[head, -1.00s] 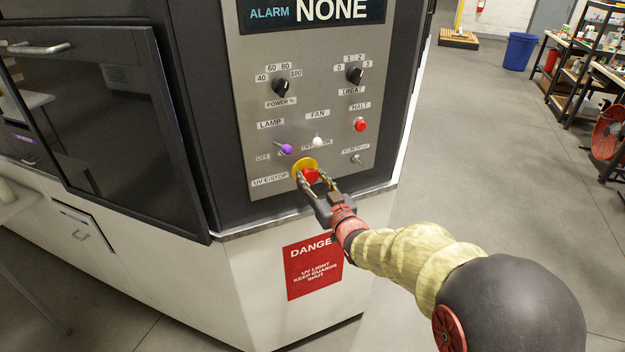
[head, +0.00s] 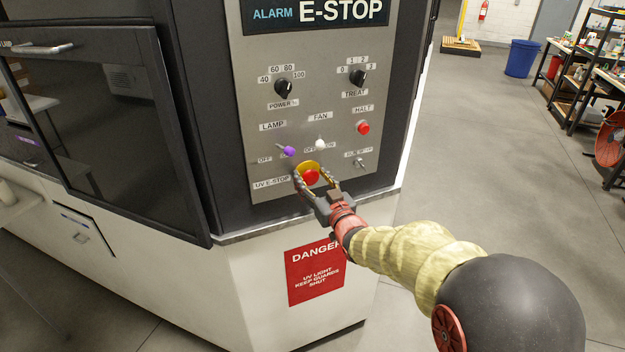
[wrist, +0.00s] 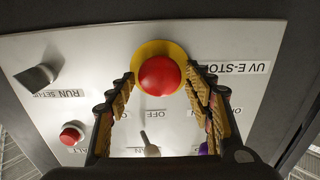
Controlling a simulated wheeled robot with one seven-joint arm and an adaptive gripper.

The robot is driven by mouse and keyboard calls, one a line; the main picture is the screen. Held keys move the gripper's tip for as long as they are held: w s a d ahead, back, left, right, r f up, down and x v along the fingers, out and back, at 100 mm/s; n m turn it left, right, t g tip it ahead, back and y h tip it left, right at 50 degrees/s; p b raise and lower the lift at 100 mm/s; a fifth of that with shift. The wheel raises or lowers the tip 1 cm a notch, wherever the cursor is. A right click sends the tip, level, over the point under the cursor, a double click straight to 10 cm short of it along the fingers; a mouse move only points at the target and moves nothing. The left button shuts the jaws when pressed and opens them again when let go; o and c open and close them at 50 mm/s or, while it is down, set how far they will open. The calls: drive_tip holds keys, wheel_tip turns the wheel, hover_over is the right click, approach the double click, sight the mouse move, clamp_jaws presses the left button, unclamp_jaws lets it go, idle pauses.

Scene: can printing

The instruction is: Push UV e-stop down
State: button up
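The UV e-stop is a red mushroom button (head: 311,177) on a yellow round collar (head: 303,166), low on the grey control panel (head: 372,110). The button also shows in the wrist view (wrist: 159,76). My gripper (head: 314,178) is at the button with its fingers apart, one on each side of it. In the wrist view the fingertips (wrist: 163,80) flank the button, and a gap shows between each finger and the red cap. Whether the tips touch the collar I cannot tell. The alarm display (head: 318,14) reads E-STOP.
Above the e-stop are a purple lamp toggle (head: 289,151), a white fan toggle (head: 320,144) and a red HALT button (head: 363,128). A metal RUN/SETUP switch (head: 361,163) is to the right. A metal ledge (head: 300,216) juts below the panel.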

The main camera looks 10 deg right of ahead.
drive_tip(key=shift+o, duration=0.2)
drive_tip(key=s+d, duration=0.2)
drive_tip(key=s, duration=1)
